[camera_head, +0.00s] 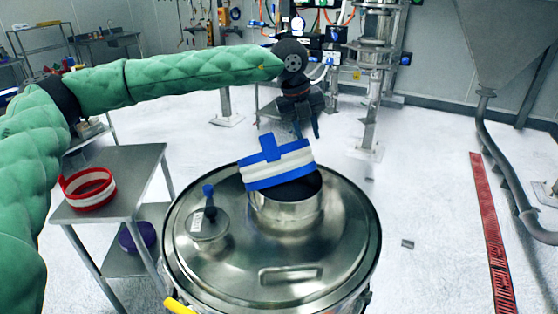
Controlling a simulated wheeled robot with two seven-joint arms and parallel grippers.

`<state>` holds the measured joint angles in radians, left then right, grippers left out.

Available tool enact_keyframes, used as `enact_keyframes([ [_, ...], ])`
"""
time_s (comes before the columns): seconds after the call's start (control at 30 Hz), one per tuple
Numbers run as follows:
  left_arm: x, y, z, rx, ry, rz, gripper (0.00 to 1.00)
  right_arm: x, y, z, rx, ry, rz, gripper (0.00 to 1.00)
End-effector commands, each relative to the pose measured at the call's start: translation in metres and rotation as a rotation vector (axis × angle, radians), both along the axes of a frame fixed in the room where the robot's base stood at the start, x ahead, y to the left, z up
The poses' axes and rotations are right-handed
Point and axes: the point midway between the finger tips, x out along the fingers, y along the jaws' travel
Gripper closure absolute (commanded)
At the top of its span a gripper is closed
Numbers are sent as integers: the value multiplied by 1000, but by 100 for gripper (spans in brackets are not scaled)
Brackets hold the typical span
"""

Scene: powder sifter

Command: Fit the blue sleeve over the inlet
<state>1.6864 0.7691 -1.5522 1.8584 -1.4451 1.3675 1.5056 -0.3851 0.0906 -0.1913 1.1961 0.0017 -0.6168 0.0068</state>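The blue sleeve (277,165) is a blue and white striped ring with a blue tab standing up at its top. It sits tilted over the inlet (287,211), a short metal collar on the round steel lid. The dark opening shows at the right, under the sleeve. My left gripper (306,132) points down just above and behind the sleeve's right side. Its two fingers are apart with nothing seen between them. Whether they touch the sleeve cannot be told. My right gripper is not in view.
The steel drum lid (230,278) has a handle in front and a small blue-knobbed port (208,220) at left. A side table (115,170) holds a red and white ring (89,188), with a purple bowl (137,237) below. Open floor lies to the right.

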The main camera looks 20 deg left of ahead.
Motion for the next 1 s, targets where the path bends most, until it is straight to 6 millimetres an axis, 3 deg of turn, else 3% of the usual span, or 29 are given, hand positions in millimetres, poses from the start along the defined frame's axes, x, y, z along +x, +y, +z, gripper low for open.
enact_keyframes([
  [0.23,4,-6,-25,0,0,1,71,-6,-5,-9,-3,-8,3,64],
  [0.53,4,-7,-29,0,-1,1,71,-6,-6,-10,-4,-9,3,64],
  [0.7,4,-7,-29,0,0,1,100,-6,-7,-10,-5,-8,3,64],
  [1.0,4,-7,-29,-1,-1,1,100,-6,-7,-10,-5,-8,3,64],
])
